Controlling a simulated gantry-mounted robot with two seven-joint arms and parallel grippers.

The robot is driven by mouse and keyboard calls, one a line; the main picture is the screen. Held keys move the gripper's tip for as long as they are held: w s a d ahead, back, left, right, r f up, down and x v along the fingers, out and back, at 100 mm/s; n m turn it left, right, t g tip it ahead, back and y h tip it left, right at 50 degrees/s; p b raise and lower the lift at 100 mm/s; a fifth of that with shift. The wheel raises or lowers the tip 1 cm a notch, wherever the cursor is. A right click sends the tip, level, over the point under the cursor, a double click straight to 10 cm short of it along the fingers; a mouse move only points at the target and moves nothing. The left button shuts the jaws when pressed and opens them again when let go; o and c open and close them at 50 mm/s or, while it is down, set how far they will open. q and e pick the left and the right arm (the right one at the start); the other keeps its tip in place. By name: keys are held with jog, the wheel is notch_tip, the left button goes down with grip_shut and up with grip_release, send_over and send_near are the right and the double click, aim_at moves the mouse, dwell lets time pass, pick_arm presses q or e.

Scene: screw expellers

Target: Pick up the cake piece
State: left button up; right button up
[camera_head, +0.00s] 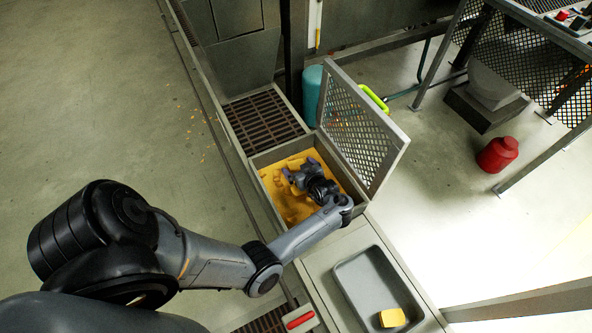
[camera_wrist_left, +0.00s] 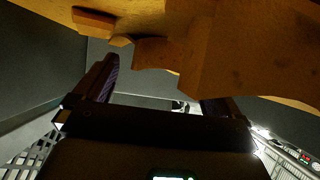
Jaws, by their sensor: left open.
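Yellow-orange cake pieces (camera_head: 289,205) fill the bottom of an open metal bin in the head view. My left gripper (camera_head: 299,168) is inside the bin, over the cake at its far side. In the left wrist view, the two fingers (camera_wrist_left: 155,85) are spread apart, with nothing visible between them. Cake pieces (camera_wrist_left: 235,45) show large and close past the fingertips; whether they touch is unclear. A separate yellow block (camera_head: 392,318) lies in a grey tray at the lower right. My right gripper is not in view.
The bin's mesh lid (camera_head: 362,128) stands open along its right side. The grey tray (camera_head: 352,282) is mostly empty. A floor grate (camera_head: 262,122) lies behind the bin. A red container (camera_head: 498,154) and a teal cylinder (camera_head: 312,95) stand farther off.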

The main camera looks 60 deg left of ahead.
pick_arm(q)
jog(key=shift+a+f, duration=0.2)
jog(key=shift+a, duration=0.4)
jog(key=shift+w+d, duration=0.1)
jog(key=shift+d, duration=0.05)
jog(key=c, duration=1.2)
